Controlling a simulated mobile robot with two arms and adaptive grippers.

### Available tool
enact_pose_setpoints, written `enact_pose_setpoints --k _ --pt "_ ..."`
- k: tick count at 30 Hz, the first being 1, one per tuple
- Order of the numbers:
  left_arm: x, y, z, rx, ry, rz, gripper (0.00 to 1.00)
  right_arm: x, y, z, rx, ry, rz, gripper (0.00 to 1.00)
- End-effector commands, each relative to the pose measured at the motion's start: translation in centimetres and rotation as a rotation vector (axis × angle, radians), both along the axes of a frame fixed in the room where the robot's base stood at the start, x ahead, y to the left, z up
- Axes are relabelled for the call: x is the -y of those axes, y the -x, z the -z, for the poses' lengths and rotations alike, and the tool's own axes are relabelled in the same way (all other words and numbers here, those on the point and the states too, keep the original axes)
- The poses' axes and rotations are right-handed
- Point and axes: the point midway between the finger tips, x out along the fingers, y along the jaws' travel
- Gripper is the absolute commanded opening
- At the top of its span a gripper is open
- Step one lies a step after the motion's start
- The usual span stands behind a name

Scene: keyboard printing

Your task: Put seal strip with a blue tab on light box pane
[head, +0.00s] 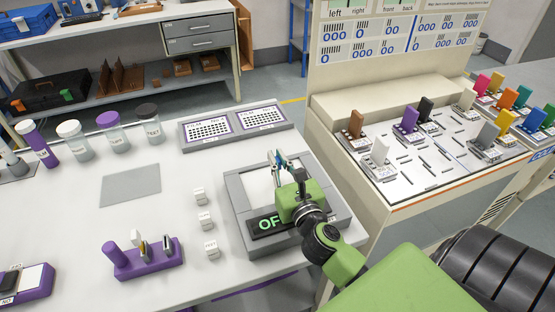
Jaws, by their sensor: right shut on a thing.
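The light box (236,222) is a grey box on the white table, with a pale pane (260,187) on top and a dark panel with green letters, partly covered, at its front. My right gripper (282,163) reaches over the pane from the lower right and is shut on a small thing. A bit of blue shows at its fingertips, which fits the blue tab of the seal strip (279,157). The rest of the strip is hidden or too small to make out. I cannot tell whether it touches the pane. My left gripper is not in view.
Several small white labelled blocks (206,220) stand left of the light box. A purple holder (150,262) stands at the front left, a grey mat (131,186) lies behind it. A console (440,160) with coloured tabs stands right.

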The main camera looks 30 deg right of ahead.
Motion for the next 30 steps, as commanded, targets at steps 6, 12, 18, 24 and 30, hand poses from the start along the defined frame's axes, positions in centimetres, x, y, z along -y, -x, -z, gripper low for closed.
enact_pose_setpoints --k 6,12,18,24,30 --pt "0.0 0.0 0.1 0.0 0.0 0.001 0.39 0.0 0.0 0.3 -0.001 0.0 0.0 0.25" --pt "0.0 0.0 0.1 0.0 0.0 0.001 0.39 0.0 0.0 0.2 -0.001 0.0 0.0 0.25" --pt "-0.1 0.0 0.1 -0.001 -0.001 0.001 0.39 -0.2 0.6 0.1 -0.002 0.0 0.0 0.25" --pt "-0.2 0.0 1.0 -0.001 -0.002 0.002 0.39 -1.0 3.9 0.3 -0.005 -0.001 -0.001 0.25" --pt "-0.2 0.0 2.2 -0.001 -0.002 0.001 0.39 -1.9 7.9 0.4 -0.005 -0.002 0.001 0.25"
